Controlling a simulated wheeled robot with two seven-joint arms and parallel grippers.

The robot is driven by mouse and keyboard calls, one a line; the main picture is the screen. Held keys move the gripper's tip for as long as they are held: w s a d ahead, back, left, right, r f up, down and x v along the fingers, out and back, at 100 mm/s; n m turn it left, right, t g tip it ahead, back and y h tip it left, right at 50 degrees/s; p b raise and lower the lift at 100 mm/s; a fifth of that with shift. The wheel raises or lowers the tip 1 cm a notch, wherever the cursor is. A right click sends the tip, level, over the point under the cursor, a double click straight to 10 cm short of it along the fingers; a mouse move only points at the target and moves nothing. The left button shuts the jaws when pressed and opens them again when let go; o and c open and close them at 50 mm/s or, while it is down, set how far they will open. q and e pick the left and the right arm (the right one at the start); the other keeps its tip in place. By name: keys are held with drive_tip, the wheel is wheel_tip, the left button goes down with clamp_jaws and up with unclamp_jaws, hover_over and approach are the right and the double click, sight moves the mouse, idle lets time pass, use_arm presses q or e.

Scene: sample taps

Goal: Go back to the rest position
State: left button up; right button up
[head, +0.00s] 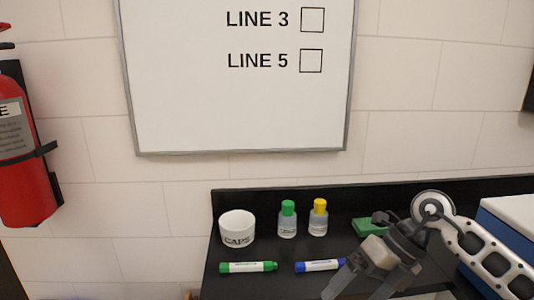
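My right gripper (362,272) is at the lower right, in front of the black counter, with its arm coming in from the right. My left gripper is not in view.
On the black counter (262,252) stand a white CAPS cup (237,228), a green-capped bottle (287,220) and a yellow-capped bottle (319,217). A green marker (248,267) lies in front. A green block (366,227) and blue-white box (505,232) are right. A whiteboard (180,90) and extinguisher (22,165) hang behind.

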drive_tip(key=s+a+r+m+t+y, duration=0.1)
drive_tip(key=s+a+m+t+y, duration=0.1)
drive_tip(key=a+m+y, duration=0.35)
drive_tip(key=s+a+r+m+t+y, duration=0.1)
drive_tip(key=s+a+m+t+y, duration=0.15)
drive_tip(key=a+y, duration=0.5)
drive_tip(key=w+d+f+m+t+h, duration=0.1)
drive_tip(key=d+f+m+t+h, duration=0.45)
drive_tip(key=m, duration=0.45)
drive_tip(key=d+f+m+t+h, duration=0.2)
drive_tip(key=f+m+t+h, duration=0.3)
drive_tip(key=m+t, duration=0.4)
drive_tip(key=s+d+f+m+g+h, duration=0.2)
drive_tip(key=s+f+m+g+h, duration=0.1)
drive_tip(key=s+f, duration=0.3)
drive_tip(key=s+d+f+m+g+h, duration=0.3)
drive_tip(key=s+f+m+g, duration=0.2)
drive_tip(key=f, duration=0.4)
drive_tip(key=shift+s+m+h, duration=0.35)
drive_tip(key=shift+s+m, duration=0.45)
